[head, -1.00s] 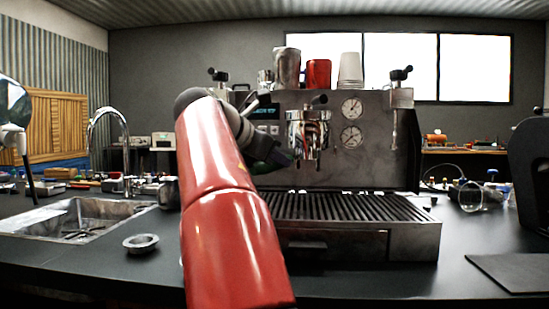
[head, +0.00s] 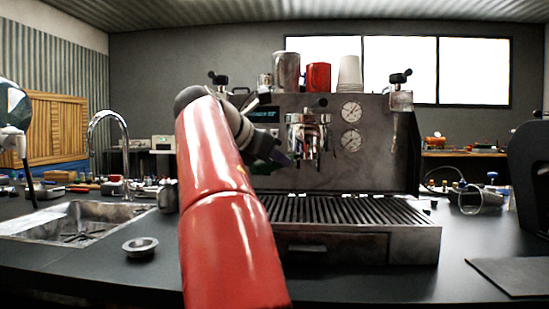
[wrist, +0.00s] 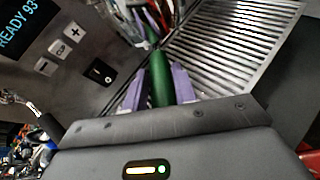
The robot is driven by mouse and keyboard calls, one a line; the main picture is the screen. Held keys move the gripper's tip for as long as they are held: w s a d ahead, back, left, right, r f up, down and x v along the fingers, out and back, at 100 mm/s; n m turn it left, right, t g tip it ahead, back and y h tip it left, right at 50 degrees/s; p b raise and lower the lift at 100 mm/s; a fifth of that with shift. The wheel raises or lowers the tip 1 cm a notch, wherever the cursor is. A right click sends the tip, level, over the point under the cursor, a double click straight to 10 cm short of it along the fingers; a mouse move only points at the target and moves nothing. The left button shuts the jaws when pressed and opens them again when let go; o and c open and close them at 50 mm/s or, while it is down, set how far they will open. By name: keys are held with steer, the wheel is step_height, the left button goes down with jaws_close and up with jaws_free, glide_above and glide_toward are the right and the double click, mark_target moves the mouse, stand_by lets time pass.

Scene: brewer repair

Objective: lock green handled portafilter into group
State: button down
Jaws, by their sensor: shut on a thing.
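The green handle (wrist: 160,78) of the portafilter lies between the purple fingers of my gripper (wrist: 159,88) in the wrist view, and the gripper is shut on it. In the head view my gripper (head: 279,157) is just left of the chrome group (head: 308,122) on the machine's front, with the fingers angled toward it. Spout-like chrome parts (head: 309,152) hang below the group. The handle is mostly hidden by my arm and wrist there. I cannot tell how far the portafilter is seated or turned in the group.
The slatted drip tray (head: 350,209) lies below the group. The button panel (wrist: 72,48) is close at left in the wrist view. Cups (head: 318,76) stand on the machine. A small round metal piece (head: 140,246) lies on the counter by the sink (head: 75,220).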

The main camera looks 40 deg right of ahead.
steer(key=shift+r, duration=0.35)
stand_by(1.0)
steer(key=s+d+n+t+y, duration=0.3)
steer(key=s+n+t+y, duration=0.1)
steer(key=s+n+t, duration=0.3)
steer(key=shift+s+n+t, duration=0.2)
steer(key=shift+n+t, duration=0.5)
steer(key=shift+n, duration=0.1)
stand_by(0.8)
steer(key=c, duration=1)
jaws_free()
steer(key=shift+c, duration=0.2)
steer(key=shift+a, duration=0.1)
